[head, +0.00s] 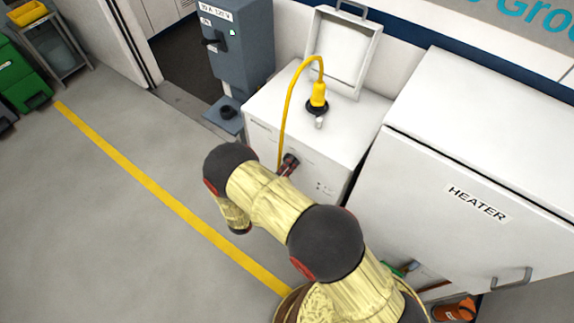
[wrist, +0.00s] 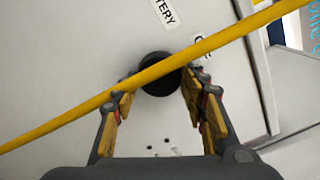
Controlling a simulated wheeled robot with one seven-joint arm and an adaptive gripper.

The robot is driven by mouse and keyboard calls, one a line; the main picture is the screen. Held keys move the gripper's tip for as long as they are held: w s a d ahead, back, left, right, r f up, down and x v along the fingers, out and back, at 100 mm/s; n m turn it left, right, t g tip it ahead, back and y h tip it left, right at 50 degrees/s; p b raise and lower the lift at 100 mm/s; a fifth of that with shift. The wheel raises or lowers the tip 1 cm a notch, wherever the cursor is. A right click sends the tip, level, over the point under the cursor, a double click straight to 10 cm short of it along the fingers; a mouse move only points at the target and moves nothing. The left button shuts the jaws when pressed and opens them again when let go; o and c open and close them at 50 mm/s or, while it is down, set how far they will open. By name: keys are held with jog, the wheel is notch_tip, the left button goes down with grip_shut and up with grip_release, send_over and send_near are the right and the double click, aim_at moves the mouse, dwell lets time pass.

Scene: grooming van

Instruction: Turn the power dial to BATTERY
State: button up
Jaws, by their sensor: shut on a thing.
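The power dial (wrist: 160,70) is a round black knob on the front face of the white power box (head: 262,112). My gripper (wrist: 157,90) has one finger on each side of the dial and is shut on it. A label ending in "TERY" (wrist: 162,12) is above the dial in the wrist view, and a second label (wrist: 201,43), partly covered, is up and right of it. I cannot see a pointer mark on the dial. In the head view my gripper (head: 288,163) is at the box's front, and the dial is mostly hidden.
A yellow cable (head: 286,105) runs from a yellow plug (head: 318,95) on the box's top down past its front; it crosses the wrist view (wrist: 225,38) close to my fingers. A white heater cabinet (head: 470,160) stands right, a grey switch box (head: 238,50) behind left.

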jog(key=n+p, duration=0.1)
jog(key=n, duration=0.4)
jog(key=shift+r+n, duration=0.1)
jog(key=shift+n, duration=0.3)
dwell(0.4)
jog(key=o, duration=1.2)
jog(key=shift+c, duration=0.2)
jog(key=shift+a, duration=0.15)
jog(key=v, duration=1.1)
jog(key=shift+s+a, duration=0.25)
jog(key=shift+s, duration=0.1)
